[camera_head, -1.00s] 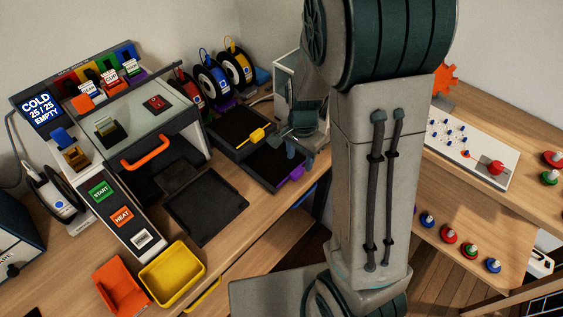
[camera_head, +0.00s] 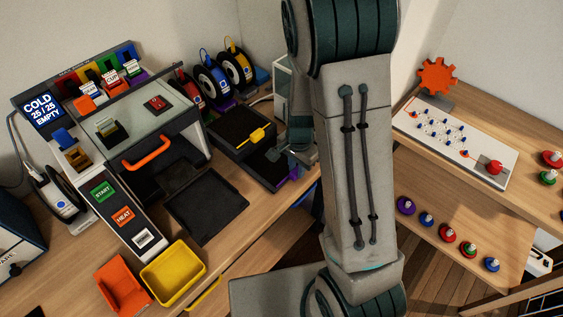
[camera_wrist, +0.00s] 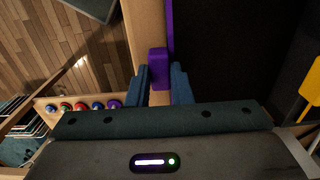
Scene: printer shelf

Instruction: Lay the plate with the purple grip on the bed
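The dark plate (camera_head: 258,172) lies on the wooden counter, partly behind my arm. Its purple grip (camera_head: 293,173) points right toward the counter's front edge. In the wrist view the plate (camera_wrist: 230,50) fills the upper right, and the purple grip (camera_wrist: 158,68) sits between my two fingertips. My gripper (camera_wrist: 159,80) looks open around the grip, with narrow gaps at both sides. The printer's display reads "COLD 25/25 EMPTY". A flat dark square (camera_head: 206,209), seemingly the bed, lies in front of the printer's opening.
A plate with a yellow grip (camera_head: 258,134) lies just behind. A yellow bin (camera_head: 173,274) and an orange bin (camera_head: 122,285) stand at the front left. The printer (camera_head: 115,205) has an orange handle (camera_head: 148,155). Filament spools (camera_head: 213,80) line the back.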

